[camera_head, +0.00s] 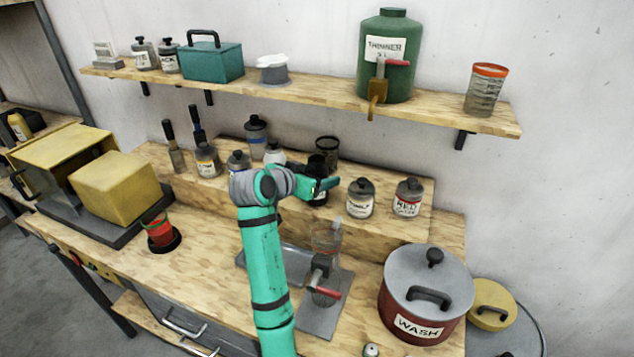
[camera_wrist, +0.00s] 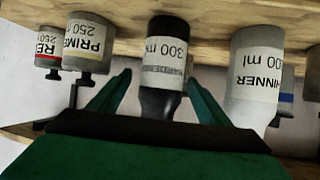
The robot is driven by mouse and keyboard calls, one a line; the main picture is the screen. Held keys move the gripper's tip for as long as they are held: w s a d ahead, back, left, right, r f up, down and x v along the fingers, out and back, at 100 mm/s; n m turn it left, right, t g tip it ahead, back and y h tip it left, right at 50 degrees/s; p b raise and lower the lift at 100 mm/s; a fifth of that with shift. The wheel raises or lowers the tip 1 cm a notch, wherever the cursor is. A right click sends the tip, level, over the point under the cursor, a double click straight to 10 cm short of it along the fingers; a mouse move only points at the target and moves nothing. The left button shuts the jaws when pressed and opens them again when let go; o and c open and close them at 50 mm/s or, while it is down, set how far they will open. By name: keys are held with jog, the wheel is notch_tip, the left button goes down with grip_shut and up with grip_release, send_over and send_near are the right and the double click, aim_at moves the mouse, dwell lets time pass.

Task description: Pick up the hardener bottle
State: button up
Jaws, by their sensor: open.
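The hardener bottle is a dark bottle with a grey "300 ml" label whose smaller print I cannot read. In the wrist view the bottle (camera_wrist: 163,55) appears upside down, between the two teal fingers of my gripper (camera_wrist: 159,78). The fingers are spread apart, with a visible gap at least on the left side. In the head view my gripper (camera_head: 322,187) reaches over the bench's raised step at the dark bottle (camera_head: 317,199), which the fingers partly hide.
In the wrist view a white thinner bottle (camera_wrist: 256,75) stands close on the right, and a grey primer jar (camera_wrist: 87,42) and a red-label jar (camera_wrist: 47,47) on the left. A wall shelf (camera_head: 300,95) runs above. A wash pot (camera_head: 425,290) stands front right.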

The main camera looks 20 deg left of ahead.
jog(key=shift+x, duration=2.5)
jog(key=shift+s, duration=0.15)
jog(key=shift+c, duration=0.9)
jog(key=shift+a, duration=0.1)
jog(key=c, duration=1.1)
jog(key=shift+c, duration=1.2)
jog(key=shift+r, duration=0.15)
